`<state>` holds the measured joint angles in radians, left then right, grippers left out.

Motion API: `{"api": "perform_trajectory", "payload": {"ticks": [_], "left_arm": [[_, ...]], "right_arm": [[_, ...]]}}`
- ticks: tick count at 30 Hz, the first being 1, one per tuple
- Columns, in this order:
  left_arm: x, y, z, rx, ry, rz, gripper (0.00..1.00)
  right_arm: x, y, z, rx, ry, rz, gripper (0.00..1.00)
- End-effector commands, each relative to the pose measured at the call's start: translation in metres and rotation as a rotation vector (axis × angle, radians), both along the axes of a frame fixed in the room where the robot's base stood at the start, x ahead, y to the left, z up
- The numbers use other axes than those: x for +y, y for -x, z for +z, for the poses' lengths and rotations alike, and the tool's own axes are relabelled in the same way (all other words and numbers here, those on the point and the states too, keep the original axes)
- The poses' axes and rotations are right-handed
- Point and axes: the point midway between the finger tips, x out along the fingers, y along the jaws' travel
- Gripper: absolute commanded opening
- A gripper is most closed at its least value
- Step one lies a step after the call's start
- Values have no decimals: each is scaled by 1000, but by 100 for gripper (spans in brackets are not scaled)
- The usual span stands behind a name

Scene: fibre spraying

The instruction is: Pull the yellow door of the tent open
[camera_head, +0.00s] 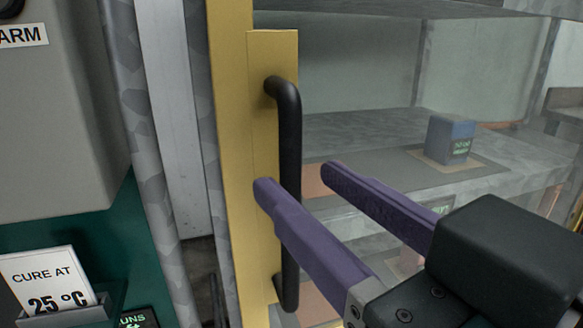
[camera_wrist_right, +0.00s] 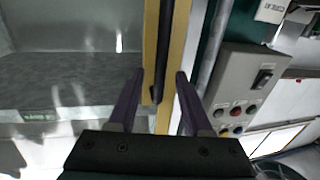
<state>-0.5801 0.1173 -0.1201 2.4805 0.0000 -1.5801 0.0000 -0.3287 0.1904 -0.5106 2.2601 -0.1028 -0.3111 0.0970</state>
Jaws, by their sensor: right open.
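The yellow door (camera_head: 262,150) has a yellow edge strip with a clear panel to its right in the head view. A black bar handle (camera_head: 290,130) stands upright on the strip; in the wrist view the handle (camera_wrist_right: 164,40) comes down from the top. My right gripper (camera_head: 294,175) is open, its purple fingers pointing at the handle. In the wrist view the handle lies between the fingertips of the right gripper (camera_wrist_right: 160,74), with a gap on both sides. In the head view the near finger covers part of the handle. My left gripper is out of view.
Behind the clear panel, a blue-grey block (camera_head: 450,140) sits on a grey shelf. Left of the door are a mottled grey post and a grey-green cabinet with a "CURE AT 25 °C" card (camera_head: 48,283). The wrist view shows a button panel (camera_wrist_right: 238,90) right of the door.

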Motion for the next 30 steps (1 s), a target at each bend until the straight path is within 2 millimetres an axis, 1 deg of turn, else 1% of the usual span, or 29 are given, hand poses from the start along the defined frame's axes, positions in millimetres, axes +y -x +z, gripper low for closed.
{"api": "perform_trajectory", "payload": {"ticks": [1,6,10,17,20,30], "left_arm": [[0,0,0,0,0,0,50],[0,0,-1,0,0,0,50],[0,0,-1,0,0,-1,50],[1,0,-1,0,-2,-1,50],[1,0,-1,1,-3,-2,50],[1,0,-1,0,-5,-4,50]], "right_arm": [[5,-8,1,-3,-1,0,50],[14,-25,0,0,-1,1,50],[17,-30,0,2,1,1,50],[18,-31,0,2,0,1,50],[18,-31,0,2,1,1,41],[18,-31,0,2,1,1,2]]}}
